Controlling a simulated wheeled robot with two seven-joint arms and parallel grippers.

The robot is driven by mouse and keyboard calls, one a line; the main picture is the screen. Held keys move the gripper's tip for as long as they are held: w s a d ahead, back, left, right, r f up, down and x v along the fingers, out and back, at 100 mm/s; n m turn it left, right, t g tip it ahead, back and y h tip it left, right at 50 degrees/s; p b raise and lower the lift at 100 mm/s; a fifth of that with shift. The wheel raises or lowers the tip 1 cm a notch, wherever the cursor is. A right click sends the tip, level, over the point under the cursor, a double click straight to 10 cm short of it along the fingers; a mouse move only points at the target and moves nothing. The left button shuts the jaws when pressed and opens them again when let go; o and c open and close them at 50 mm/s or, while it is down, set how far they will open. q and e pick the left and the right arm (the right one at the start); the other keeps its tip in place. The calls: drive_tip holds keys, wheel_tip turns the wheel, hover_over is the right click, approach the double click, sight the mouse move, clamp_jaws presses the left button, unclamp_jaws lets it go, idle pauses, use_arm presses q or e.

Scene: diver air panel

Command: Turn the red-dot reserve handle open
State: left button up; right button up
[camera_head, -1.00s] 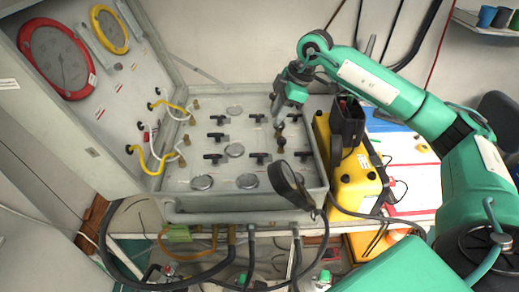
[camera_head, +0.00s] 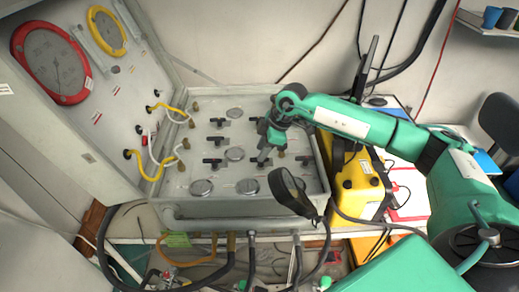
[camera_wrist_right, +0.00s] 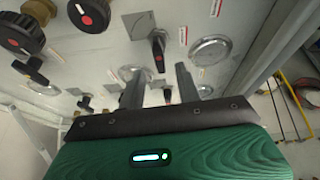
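The reserve handle (camera_wrist_right: 158,50) is a black lever with a red dot near its end, on a square metal plate in the right wrist view. My right gripper (camera_wrist_right: 159,88) is open, its two dark fingers apart on either side of the line to the lever. The lever shows between and just beyond the fingertips; I cannot tell whether they touch it. In the head view my right gripper (camera_head: 264,157) points down over the right part of the panel (camera_head: 225,172). The red dot is too small or hidden there. My left gripper is not in view.
A round black knob with a red dot (camera_wrist_right: 88,17) and a round metal disc (camera_wrist_right: 209,49) sit near the lever. A black oval piece on a stem (camera_head: 287,192) rises at the panel's front right. A yellow case (camera_head: 357,188) stands to the right.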

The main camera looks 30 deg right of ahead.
drive_tip(key=shift+x, duration=1.25)
clamp_jaws()
